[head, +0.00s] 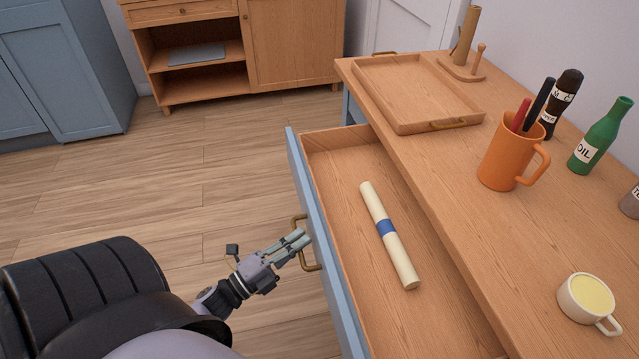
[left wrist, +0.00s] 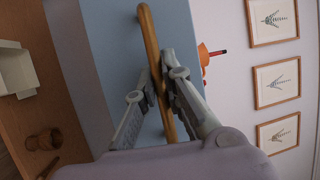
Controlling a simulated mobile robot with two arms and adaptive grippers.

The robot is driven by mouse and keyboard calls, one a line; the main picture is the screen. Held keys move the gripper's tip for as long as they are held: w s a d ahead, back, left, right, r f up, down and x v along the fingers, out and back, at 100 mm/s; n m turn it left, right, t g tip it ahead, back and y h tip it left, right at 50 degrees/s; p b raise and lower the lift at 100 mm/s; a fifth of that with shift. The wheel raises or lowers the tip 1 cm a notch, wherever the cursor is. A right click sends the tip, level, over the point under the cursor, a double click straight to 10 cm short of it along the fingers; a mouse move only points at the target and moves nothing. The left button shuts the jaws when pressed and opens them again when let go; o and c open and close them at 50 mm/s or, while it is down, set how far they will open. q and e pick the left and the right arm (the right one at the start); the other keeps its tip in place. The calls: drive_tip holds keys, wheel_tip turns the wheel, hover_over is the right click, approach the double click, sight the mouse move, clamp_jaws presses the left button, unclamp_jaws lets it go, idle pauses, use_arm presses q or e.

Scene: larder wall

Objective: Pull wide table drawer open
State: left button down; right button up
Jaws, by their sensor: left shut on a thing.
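The wide table drawer (head: 332,262) has a blue front and a wooden inside, and it stands well out from under the wooden table top. Its brass handle (head: 304,234) is on the blue front. My left gripper (head: 300,238) is shut on this handle. In the left wrist view the gripper's fingers (left wrist: 158,90) close on either side of the handle bar (left wrist: 150,38), against the blue drawer front (left wrist: 110,60). A cream rolled item with a blue band (head: 386,227) lies in the drawer. My right gripper is in neither view.
On the table top (head: 440,180) stand a wooden tray (head: 395,122), an orange mug with pens (head: 507,160), a dark pepper mill (head: 562,100), a green oil bottle (head: 603,135) and a yellow-filled cup (head: 585,300). The wood floor (head: 225,190) left of the drawer is clear.

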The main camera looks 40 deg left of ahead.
use_arm(q)
drive_tip(key=shift+s+a+f, duration=0.1)
drive_tip(key=shift+s+a, duration=0.35)
drive_tip(key=shift+s, duration=0.2)
drive_tip(key=c, duration=1.7)
unclamp_jaws()
drive_tip(key=v, duration=1.2)
